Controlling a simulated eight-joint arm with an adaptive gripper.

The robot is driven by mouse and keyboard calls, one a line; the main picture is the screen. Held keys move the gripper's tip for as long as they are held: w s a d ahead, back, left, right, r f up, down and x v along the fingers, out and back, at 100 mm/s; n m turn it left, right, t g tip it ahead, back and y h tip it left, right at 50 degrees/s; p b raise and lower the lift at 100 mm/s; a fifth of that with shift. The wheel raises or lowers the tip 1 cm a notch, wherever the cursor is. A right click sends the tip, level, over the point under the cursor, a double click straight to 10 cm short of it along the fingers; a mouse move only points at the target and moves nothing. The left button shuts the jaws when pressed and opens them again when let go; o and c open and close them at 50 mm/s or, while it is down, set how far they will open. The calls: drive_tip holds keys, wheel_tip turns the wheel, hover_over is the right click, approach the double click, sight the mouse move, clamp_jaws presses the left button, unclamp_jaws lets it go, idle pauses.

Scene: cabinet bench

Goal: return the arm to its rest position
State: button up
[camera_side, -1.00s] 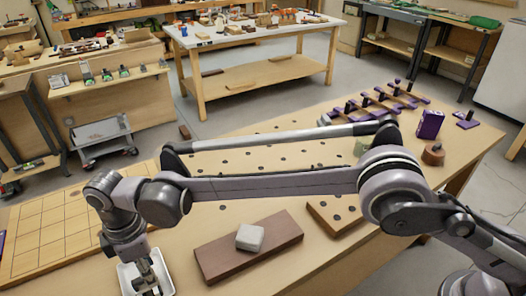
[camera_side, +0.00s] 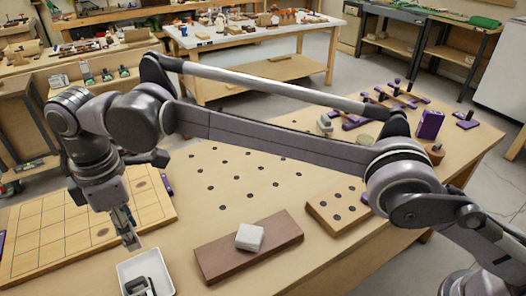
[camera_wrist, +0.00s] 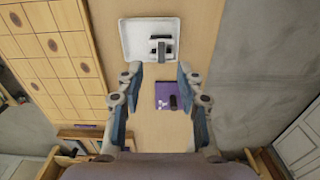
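My gripper (camera_side: 131,242) hangs above the front left of the bench, pointing down. In the wrist view my gripper (camera_wrist: 159,72) has its two fingers spread apart with nothing between them. A white tray (camera_side: 154,264) stands below it on the bench and also shows in the wrist view (camera_wrist: 134,38). A dark grey object (camera_side: 138,286) lies inside the tray and is seen from above in the wrist view (camera_wrist: 161,48). My arm stretches across the bench from the right, with its elbow link raised above the top.
A brown board (camera_side: 215,258) with a whitish block (camera_side: 250,237) lies right of the tray. A gridded wooden board (camera_side: 60,240) lies at left. A holed block (camera_side: 335,206) and a purple box (camera_side: 430,124) are farther right. In the wrist view a purple piece (camera_wrist: 165,95) lies between the fingers, lower down.

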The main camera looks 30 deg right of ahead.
drive_tip(key=w+d+r+m+t+y, duration=0.1)
drive_tip(key=w+d+r+m, duration=0.15)
drive_tip(key=d, duration=0.35)
drive_tip(key=w+d+r+m, duration=0.2)
drive_tip(key=w+d+r, duration=0.15)
drive_tip(key=d, duration=0.35)
drive_tip(key=s+d+r+m+t, duration=0.1)
drive_tip(key=d+r+m, duration=0.1)
drive_tip(key=d, duration=0.6)
drive_tip(key=s+d+r+m+t, duration=0.1)
drive_tip(key=d+m, duration=0.1)
drive_tip(key=d, duration=0.5)
drive_tip(key=s+d+f+m+t, duration=0.1)
drive_tip(key=s+d+f+m, duration=0.2)
drive_tip(key=s+d, duration=0.2)
drive_tip(key=s+d+f+m+t, duration=0.1)
drive_tip(key=s+d+f+m, duration=0.2)
drive_tip(key=d, duration=0.6)
drive_tip(key=s+d+f+m+t+h, duration=0.1)
drive_tip(key=s+d+f+m+t, duration=0.1)
drive_tip(key=s+d, duration=0.5)
wheel_tip(320, 180, down, 2)
drive_tip(key=shift+s+d+f+m, duration=0.15)
drive_tip(key=shift+s+d+m, duration=0.15)
drive_tip(key=shift+s+m, duration=0.3)
